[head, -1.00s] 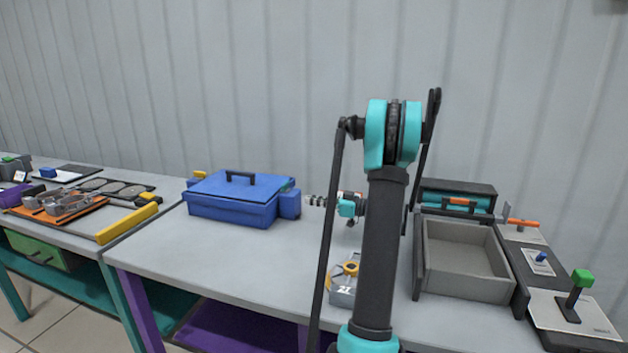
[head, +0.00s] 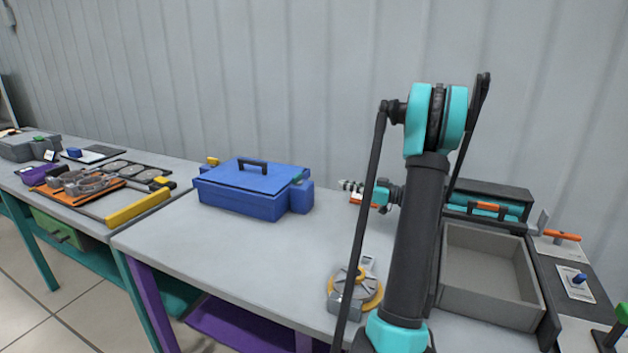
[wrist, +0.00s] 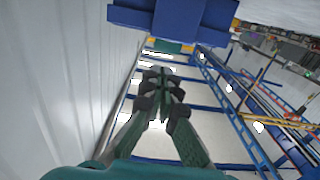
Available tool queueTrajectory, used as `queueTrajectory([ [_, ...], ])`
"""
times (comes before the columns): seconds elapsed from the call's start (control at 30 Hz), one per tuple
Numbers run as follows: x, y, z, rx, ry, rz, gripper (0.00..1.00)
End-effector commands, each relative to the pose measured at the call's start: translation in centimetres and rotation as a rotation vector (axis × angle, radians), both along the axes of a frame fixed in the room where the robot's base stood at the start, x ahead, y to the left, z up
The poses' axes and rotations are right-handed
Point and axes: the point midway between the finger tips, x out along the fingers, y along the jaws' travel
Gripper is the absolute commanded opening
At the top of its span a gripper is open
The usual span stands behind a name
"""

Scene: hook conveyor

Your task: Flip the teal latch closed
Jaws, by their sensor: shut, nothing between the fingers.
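A blue box (head: 240,198) with a closed lid and a dark handle stands at the back of the table in the head view. A small teal piece (head: 298,177), probably the latch, shows at the lid's right end, above a blue side block (head: 301,198); its position is too small to read. In the wrist view the blue body (wrist: 175,18) is at the top, with a teal piece (wrist: 168,46) at its edge. My gripper (head: 343,185) points left at the box from its right, a gap apart. In the wrist view my gripper (wrist: 161,76) is shut and empty.
An open grey tray (head: 490,275) and a dark case with an orange handle (head: 487,206) are at right. A second table at left holds orange and yellow parts. The table before the box is clear.

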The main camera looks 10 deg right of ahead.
Motion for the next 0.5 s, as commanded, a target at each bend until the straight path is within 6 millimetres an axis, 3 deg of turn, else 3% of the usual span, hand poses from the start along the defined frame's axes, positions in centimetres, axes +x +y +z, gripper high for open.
queueTrajectory([
  [0.17, 0.8, 1.2, 0.0, 0.000, 0.000, 0.003, 0.00],
  [0.5, 4.6, 6.4, 0.0, 0.000, 0.000, 0.004, 0.00],
])
